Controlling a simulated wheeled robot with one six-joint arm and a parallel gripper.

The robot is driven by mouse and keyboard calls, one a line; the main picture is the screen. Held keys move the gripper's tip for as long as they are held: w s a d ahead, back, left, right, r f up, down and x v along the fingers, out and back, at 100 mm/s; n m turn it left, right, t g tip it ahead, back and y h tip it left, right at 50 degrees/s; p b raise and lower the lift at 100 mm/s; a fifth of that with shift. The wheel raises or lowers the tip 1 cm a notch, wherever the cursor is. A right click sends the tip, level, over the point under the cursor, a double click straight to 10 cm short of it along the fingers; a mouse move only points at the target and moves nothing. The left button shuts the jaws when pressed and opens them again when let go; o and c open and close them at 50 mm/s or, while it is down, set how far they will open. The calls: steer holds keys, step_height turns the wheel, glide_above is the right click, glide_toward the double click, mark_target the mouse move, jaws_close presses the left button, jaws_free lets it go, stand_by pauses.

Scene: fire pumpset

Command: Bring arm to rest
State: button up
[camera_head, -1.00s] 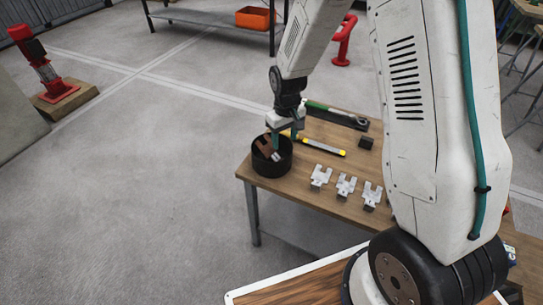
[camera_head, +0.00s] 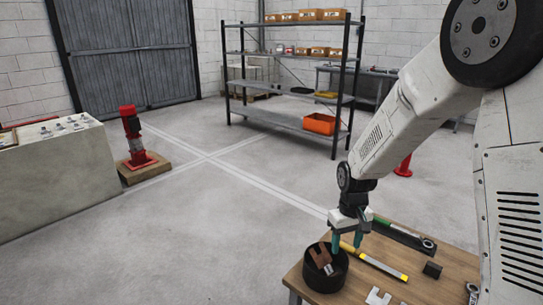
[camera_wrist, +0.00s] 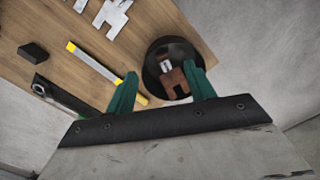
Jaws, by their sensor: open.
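My gripper (camera_head: 347,243) has teal fingers and hangs from my white arm above the corner of a wooden table (camera_head: 455,270). Its jaws are open and empty, with a clear gap between the fingers in the wrist view (camera_wrist: 160,90). Below it, close to the fingers, stands a round black bin (camera_head: 326,278), which also shows in the wrist view (camera_wrist: 154,62). A brown piece (camera_wrist: 172,82) and a grey metal part lie inside the bin.
On the table lie a yellow-ended bar (camera_head: 382,265), a green-handled tool (camera_head: 405,235), a small black block (camera_head: 432,270) and light metal brackets (camera_head: 378,298). A shelf rack (camera_head: 290,80) stands behind. A red pump (camera_head: 134,135) stands left. The floor between is clear.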

steer(key=s+d+r+m+t, duration=0.1)
steer(key=s+r, duration=1)
steer(key=s, duration=0.3)
steer(key=s+d+r+m+t, duration=0.1)
steer(key=s+r, duration=1.1)
steer(key=s, duration=0.3)
steer(key=shift+m, duration=0.3)
